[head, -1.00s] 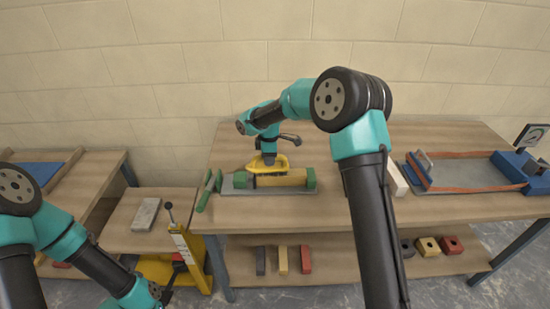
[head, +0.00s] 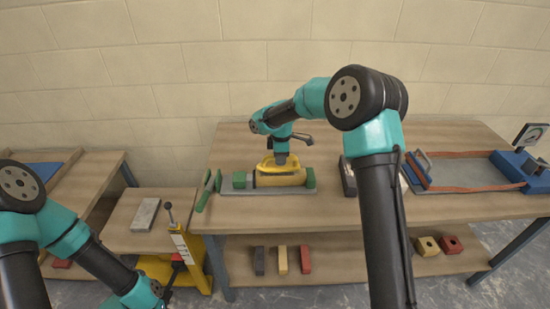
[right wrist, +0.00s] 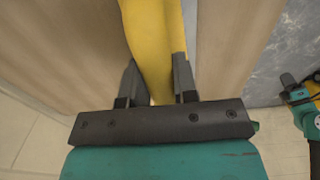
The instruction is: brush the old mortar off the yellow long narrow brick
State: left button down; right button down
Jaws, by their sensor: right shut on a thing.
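The yellow long narrow brick (head: 280,181) lies lengthwise between green jaws (head: 239,180) of a grey holder on the middle table. My right gripper (head: 281,157) is shut on a yellow-handled brush (head: 268,164) and is over the brick. The brush handle (right wrist: 155,45) also shows between both fingers (right wrist: 157,88) in the right wrist view. The bristles, and whether they touch the brick, are too small to tell. My left gripper (head: 160,294) is low at the bottom left, away from the brick; its jaws are not clear.
A dark block (head: 347,176) stands to the right, partly behind my right arm. Farther right is a grey tray with orange edges (head: 470,187). Several bricks, one red (head: 305,259), are on the lower shelf.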

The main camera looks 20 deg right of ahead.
aim_at(295, 156)
jog(key=shift+s+d, duration=0.2)
jog(key=shift+d, duration=0.55)
jog(key=shift+s+d, duration=0.25)
jog(key=shift+d, duration=0.55)
jog(key=shift+s+d, duration=0.2)
jog(key=shift+d, duration=0.55)
jog(key=shift+d+r, duration=0.15)
jog(key=shift+d, duration=0.05)
jog(key=shift+a+r, duration=0.1)
jog(key=shift+r, duration=3.9)
